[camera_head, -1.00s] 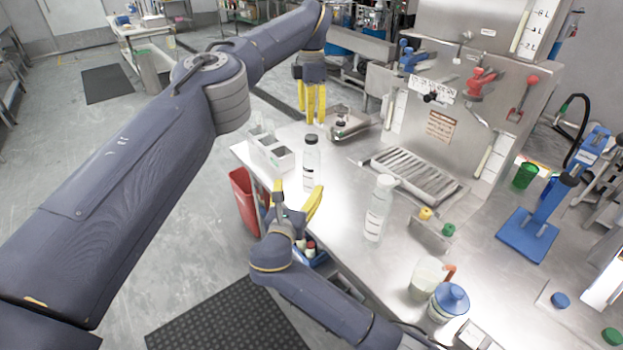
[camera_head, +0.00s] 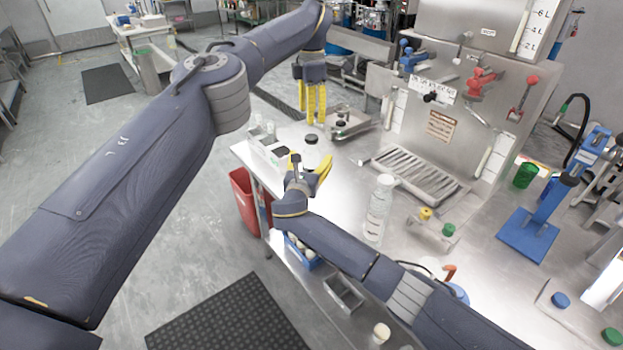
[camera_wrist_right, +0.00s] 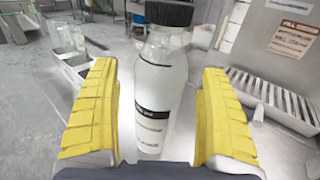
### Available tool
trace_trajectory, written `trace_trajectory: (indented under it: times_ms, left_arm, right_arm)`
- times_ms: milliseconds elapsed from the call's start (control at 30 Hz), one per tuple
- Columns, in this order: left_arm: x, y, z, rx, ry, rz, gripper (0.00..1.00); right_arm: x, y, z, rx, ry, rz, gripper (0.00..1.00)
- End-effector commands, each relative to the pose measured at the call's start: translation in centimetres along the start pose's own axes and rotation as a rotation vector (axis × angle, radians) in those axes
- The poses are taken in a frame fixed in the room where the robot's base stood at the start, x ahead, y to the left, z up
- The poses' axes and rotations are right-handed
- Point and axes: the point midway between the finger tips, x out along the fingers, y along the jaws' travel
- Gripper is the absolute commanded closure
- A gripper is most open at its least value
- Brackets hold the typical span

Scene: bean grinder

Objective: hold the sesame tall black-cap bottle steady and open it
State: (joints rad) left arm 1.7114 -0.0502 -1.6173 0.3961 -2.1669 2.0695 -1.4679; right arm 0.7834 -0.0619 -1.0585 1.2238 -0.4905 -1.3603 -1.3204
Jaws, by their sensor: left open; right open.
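The tall black-cap bottle (camera_head: 311,149) stands upright on the steel table, mostly hidden behind my right gripper in the head view. In the right wrist view the clear bottle (camera_wrist_right: 160,95), with a white label and black cap, stands between the two yellow fingers. My right gripper (camera_head: 309,166) is open around its body, with a visible gap to the fingers; contact cannot be made out. The label's name is too small to read. My left gripper (camera_head: 314,118) is open and empty, pointing down behind and above the bottle.
A white divided bin (camera_head: 264,152) stands left of the bottle. A clear white-capped bottle (camera_head: 379,208) stands to the right, near my right arm. A metal tray (camera_head: 346,124) lies behind, and a slatted drain grate (camera_head: 420,175) lies further right.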

Motion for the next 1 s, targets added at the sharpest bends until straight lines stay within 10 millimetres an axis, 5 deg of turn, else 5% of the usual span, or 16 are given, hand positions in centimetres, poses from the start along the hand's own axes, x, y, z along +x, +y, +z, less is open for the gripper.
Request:
trace_trajectory:
  times_ms: [533,1000]
  left_arm:
    - [0.0,0.0,0.0,0.0,0.0,0.0,0.47]
    - [0.0,0.0,0.0,0.0,0.0,0.0,0.47]
  right_arm:
    - [0.95,-0.01,0.06,0.001,0.0,0.0,0.21]
    - [0.94,-0.02,0.05,0.001,0.0,0.0,0.75]
